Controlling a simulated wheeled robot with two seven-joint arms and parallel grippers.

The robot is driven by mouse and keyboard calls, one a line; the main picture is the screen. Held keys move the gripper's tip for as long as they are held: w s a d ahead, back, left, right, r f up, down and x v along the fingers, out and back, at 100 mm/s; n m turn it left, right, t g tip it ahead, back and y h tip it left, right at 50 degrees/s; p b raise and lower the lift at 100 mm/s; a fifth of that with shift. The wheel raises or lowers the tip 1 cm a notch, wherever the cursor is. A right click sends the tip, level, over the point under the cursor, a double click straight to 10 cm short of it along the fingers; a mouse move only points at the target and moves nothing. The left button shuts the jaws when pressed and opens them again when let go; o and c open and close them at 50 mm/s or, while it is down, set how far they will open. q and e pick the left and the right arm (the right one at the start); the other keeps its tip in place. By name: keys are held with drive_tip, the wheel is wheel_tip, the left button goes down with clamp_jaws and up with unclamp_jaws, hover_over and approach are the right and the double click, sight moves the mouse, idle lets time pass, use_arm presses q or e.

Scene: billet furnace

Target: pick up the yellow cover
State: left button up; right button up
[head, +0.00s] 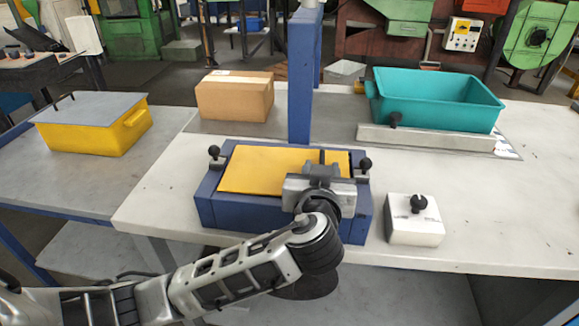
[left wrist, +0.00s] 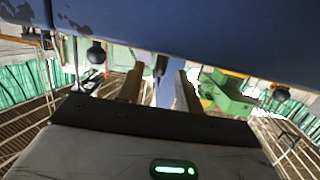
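The yellow cover (head: 262,168) lies flat on top of the blue furnace box in the middle of the head view. A thin dark upright handle (head: 322,157) shows near its right part. My left gripper (head: 320,172) is at the right part of the cover, by the handle, and hides part of both. In the left wrist view, my left gripper's two fingers (left wrist: 159,90) are apart, with a dark upright piece (left wrist: 160,65) showing between them; contact cannot be told. The blue box front (left wrist: 200,35) fills the top of that view. My right gripper is not in view.
Black knobs (head: 214,152) (head: 365,164) stand at the box's corners, and a blue column (head: 301,80) behind it. A white block (head: 414,221) with a black knob is at right. A teal bin (head: 435,100), cardboard box (head: 235,97) and grey-lidded yellow container (head: 92,135) stand around.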

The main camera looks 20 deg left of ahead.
sight(322, 161)
use_arm(q)
drive_tip(key=x, duration=0.4)
drive_tip(key=shift+w+a+r+p, duration=0.1)
drive_tip(key=shift+w+p, duration=0.05)
drive_tip(key=shift+p, duration=0.25)
clamp_jaws()
drive_tip(key=shift+r, duration=0.15)
idle(0.8)
